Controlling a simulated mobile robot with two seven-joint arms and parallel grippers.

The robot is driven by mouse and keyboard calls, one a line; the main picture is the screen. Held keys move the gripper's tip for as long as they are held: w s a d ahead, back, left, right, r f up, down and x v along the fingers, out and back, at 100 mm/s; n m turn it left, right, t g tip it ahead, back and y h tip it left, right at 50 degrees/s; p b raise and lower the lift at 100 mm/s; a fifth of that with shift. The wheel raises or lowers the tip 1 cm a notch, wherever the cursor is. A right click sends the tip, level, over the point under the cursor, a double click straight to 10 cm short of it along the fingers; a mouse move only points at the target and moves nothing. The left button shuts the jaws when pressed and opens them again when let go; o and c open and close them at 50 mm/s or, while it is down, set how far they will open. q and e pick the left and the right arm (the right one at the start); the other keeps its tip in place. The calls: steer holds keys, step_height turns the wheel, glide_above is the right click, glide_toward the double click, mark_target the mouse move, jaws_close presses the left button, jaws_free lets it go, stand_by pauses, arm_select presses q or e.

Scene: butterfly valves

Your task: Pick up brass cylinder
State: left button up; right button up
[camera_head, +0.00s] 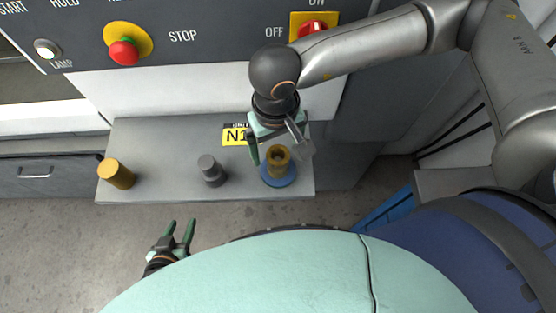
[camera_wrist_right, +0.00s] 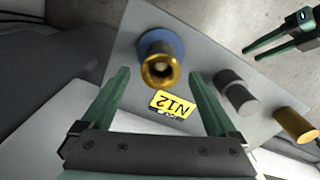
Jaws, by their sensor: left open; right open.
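A plain brass cylinder (camera_head: 116,174) stands upright at the left end of the grey shelf; it also shows at the right edge of the right wrist view (camera_wrist_right: 295,125). A hollow brass piece (camera_head: 278,161) with a wide rim stands on a blue round base (camera_head: 280,178) at the shelf's right end. My right gripper (camera_head: 278,145) is open above this hollow piece, which shows ahead between its fingertips in the wrist view (camera_wrist_right: 160,68). My left gripper (camera_head: 181,223) is open and empty in front of the shelf, apart from the plain cylinder.
A grey stepped cylinder (camera_head: 211,170) stands mid-shelf between the two brass things. A yellow N12 label (camera_wrist_right: 172,105) lies behind. A control panel with a red stop button (camera_head: 124,52) and a red switch (camera_head: 313,28) is above. The shelf is clear between the pieces.

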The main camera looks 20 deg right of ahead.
steer(key=f, duration=0.1)
steer(key=f+b, duration=0.1)
steer(key=f, duration=0.3)
steer(key=shift+s+f, duration=0.15)
steer(key=shift+s, duration=0.25)
jaws_close()
stand_by(0.4)
